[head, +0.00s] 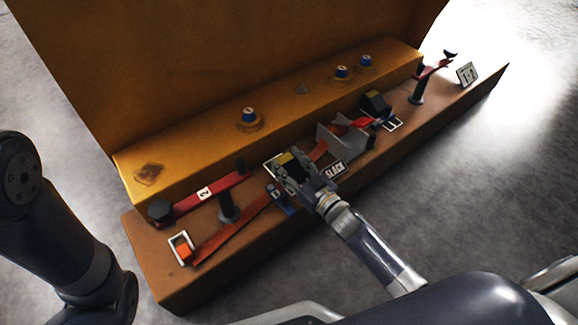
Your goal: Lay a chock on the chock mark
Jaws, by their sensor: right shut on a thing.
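My right gripper (291,170) is at the middle of the brown ledge, shut on a dark chock with a yellow top (287,157). The gripper hides most of this chock. A white-outlined mark (268,167) shows around and under the gripper; I cannot tell whether the chock touches it. A second dark chock (375,102) sits farther right on the ledge, beside another white-outlined mark (396,121). My left arm is at the left edge, but its gripper is not in view.
A grey bracket (345,142) and a "SLACK" plate (335,170) stand close right of the gripper. A red lever (210,193) on a dark post is to the left. The yellow step (200,153) behind carries several blue-topped knobs. Another lever (433,69) is far right.

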